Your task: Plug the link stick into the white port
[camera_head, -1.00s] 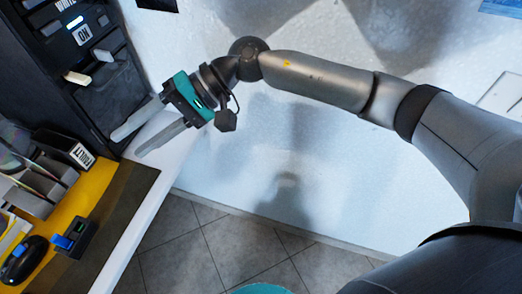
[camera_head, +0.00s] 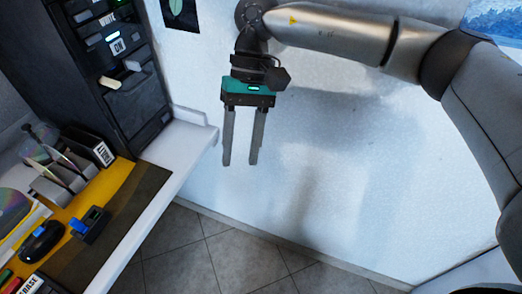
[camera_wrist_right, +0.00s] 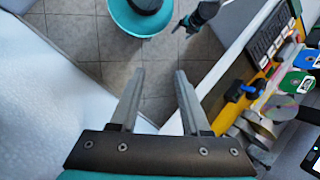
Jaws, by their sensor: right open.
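My right gripper (camera_head: 243,155) is open and empty in the head view, in front of the white wall, right of the desk and apart from it. Its open fingers also show in the right wrist view (camera_wrist_right: 160,105). The dark tower carries a WHITE label (camera_head: 107,20) and an ON label (camera_head: 118,46) beside a small light. A cream stick (camera_head: 108,82) and a grey piece (camera_head: 132,66) jut from its front. A small blue stick (camera_head: 79,227) sits at a black block on the desk; I cannot tell which is the link stick. My left gripper (camera_wrist_right: 190,22) seems visible in the wrist view, its jaws unclear.
A FAULT box (camera_head: 103,153) and a disc rack (camera_head: 62,180) stand on the yellow mat, with a black round-ended device (camera_head: 41,241) nearer. The white desk edge (camera_head: 150,222) runs diagonally. The space right of it is free, above grey floor tiles.

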